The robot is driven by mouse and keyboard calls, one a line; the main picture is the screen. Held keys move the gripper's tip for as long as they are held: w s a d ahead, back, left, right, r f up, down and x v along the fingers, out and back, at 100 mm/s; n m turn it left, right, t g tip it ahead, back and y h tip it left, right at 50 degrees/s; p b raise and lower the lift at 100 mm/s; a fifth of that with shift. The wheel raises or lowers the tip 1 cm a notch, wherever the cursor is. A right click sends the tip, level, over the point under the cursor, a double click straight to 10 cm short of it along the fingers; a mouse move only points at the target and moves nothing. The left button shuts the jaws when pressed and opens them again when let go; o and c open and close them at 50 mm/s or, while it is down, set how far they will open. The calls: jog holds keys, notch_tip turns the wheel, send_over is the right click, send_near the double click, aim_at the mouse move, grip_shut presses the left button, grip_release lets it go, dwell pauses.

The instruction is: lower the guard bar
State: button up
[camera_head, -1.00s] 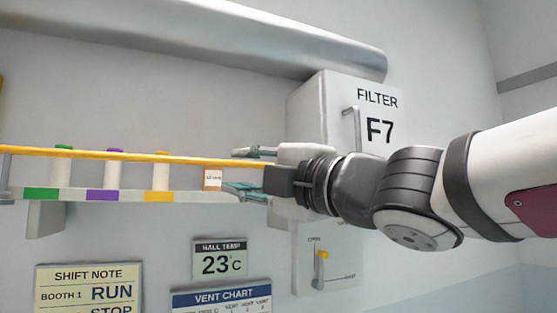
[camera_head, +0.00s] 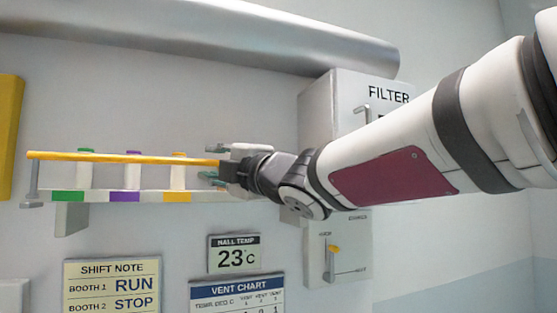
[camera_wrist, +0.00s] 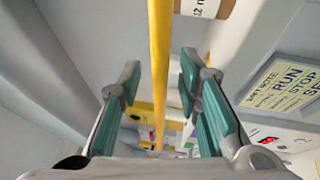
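The guard bar (camera_head: 125,157) is a long yellow bar. It runs almost level in front of several capped white items on the shelf, above the shelf's front edge. Its left end sits at a grey post (camera_head: 33,183). Its right end is hidden at my gripper (camera_head: 213,164). In the wrist view, the bar (camera_wrist: 160,60) runs between the two teal-padded fingers of my gripper (camera_wrist: 162,92), with a gap on each side. My gripper is open around the bar.
The shelf (camera_head: 100,196) has green, purple and yellow labels. A filter cabinet (camera_head: 318,110) stands to the right, a smaller lever box (camera_head: 340,270) below it. A large pipe (camera_head: 200,35) runs above. Wall signs hang below, including the shift note (camera_head: 112,285).

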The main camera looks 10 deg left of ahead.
jog(key=shift+w+a, duration=0.15)
jog(key=shift+a, duration=0.1)
jog(key=shift+c, duration=0.5)
grip_shut()
